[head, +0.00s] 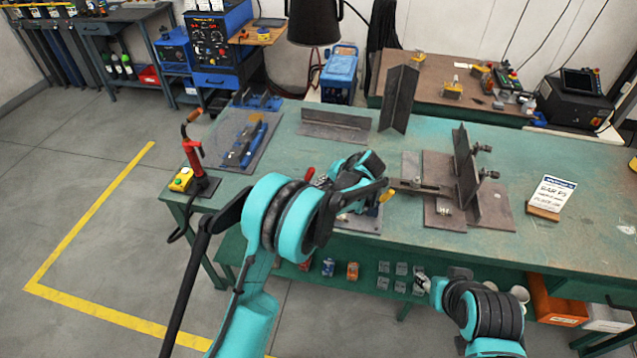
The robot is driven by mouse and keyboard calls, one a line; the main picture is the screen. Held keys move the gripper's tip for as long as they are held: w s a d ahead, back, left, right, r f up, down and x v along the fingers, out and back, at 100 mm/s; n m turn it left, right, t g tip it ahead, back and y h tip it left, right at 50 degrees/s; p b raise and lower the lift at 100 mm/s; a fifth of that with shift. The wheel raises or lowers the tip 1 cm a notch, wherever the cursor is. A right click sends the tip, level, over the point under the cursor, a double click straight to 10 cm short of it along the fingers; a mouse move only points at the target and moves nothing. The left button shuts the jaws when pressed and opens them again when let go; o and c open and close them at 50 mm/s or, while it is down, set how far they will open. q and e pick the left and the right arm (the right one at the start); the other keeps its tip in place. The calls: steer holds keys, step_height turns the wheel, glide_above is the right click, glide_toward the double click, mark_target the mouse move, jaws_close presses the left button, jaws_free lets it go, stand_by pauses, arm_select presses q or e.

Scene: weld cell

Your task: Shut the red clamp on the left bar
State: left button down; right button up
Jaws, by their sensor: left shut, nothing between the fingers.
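A red handle tip (309,174) shows just left of my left wrist, at the front of the green table (400,258). It looks like the red clamp's handle; my arm hides the rest of that clamp and the bar under it. My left gripper (384,187) is shut and empty over the table's front part, to the right of the red handle. A yellow-orange handle (387,195) shows close by the fingertips; I cannot tell if they touch. My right gripper (428,287) is low at the table's front edge, and its fingers are too small to read.
A steel plate with an upright angle piece (466,165) stands right of my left gripper. A red torch (193,152) stands at the table's left corner, near a tray of tools (240,142). A sign (551,195) stands at right.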

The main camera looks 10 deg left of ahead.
arm_select(q)
steer(key=shift+d+f, duration=0.3)
steer(key=shift+f, duration=0.3)
stand_by(0.4)
steer(key=shift+r, duration=0.35)
step_height(320, 180, up, 3)
steer(key=shift+a+r+p, duration=0.1)
steer(key=shift+a+p, duration=0.05)
steer(key=shift+p, duration=0.8)
steer(key=s+d+r+p, duration=0.2)
steer(key=s+d+r, duration=0.1)
steer(key=d+r, duration=0.3)
steer(key=shift+s+d+p, duration=0.35)
steer(key=shift+s+d, duration=0.05)
steer(key=shift+d, duration=0.35)
